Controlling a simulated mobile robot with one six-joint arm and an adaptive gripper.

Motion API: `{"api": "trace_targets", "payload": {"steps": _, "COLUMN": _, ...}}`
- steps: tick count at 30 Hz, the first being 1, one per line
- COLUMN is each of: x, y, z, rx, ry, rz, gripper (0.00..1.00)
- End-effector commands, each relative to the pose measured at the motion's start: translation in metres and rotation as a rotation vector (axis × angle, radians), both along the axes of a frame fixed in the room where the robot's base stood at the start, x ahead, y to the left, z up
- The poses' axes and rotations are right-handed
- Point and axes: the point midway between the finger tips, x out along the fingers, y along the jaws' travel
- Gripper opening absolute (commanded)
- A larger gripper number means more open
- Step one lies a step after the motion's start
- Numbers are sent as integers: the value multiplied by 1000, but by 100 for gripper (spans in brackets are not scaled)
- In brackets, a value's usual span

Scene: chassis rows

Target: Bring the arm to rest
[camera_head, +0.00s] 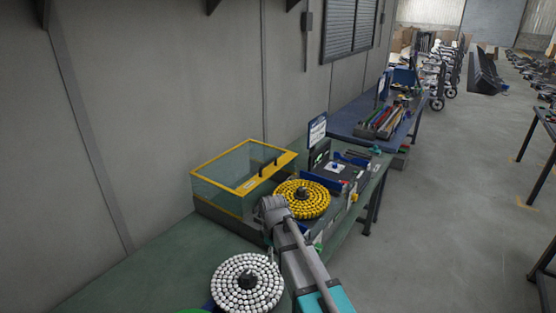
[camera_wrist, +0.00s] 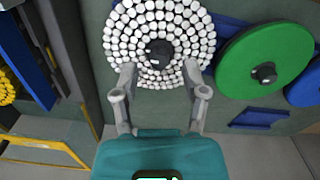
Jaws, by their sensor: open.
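My gripper (camera_wrist: 161,72) shows in the wrist view with its two grey fingers spread apart and nothing between them. Its fingertips appear in front of the lower part of a round tray of white balls (camera_wrist: 122,40) with a dark hub; I cannot tell the height gap. In the head view my grey and teal arm reaches up from the bottom, between the white-ball tray (camera_head: 232,293) and the yellow-ball tray (camera_head: 313,205). I cannot make out the fingers there.
A clear box with a yellow frame (camera_head: 243,183) stands by the wall on the green bench (camera_head: 135,285). A green disc (camera_wrist: 240,70) and a blue disc (camera_wrist: 304,90) lie beside the white-ball tray. A blue bench (camera_head: 348,122) stands farther back. Open floor (camera_head: 450,220) lies at right.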

Motion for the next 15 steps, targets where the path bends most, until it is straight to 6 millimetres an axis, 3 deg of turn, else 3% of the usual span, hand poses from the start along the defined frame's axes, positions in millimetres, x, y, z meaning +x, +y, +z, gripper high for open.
{"api": "trace_targets", "payload": {"steps": 8, "x": -19, "y": -38, "z": -11, "rx": 0, "ry": 0, "rz": -191, "gripper": 57}}
{"api": "trace_targets", "payload": {"steps": 15, "x": -57, "y": -106, "z": -28, "rx": -1, "ry": 0, "rz": -582, "gripper": 57}}
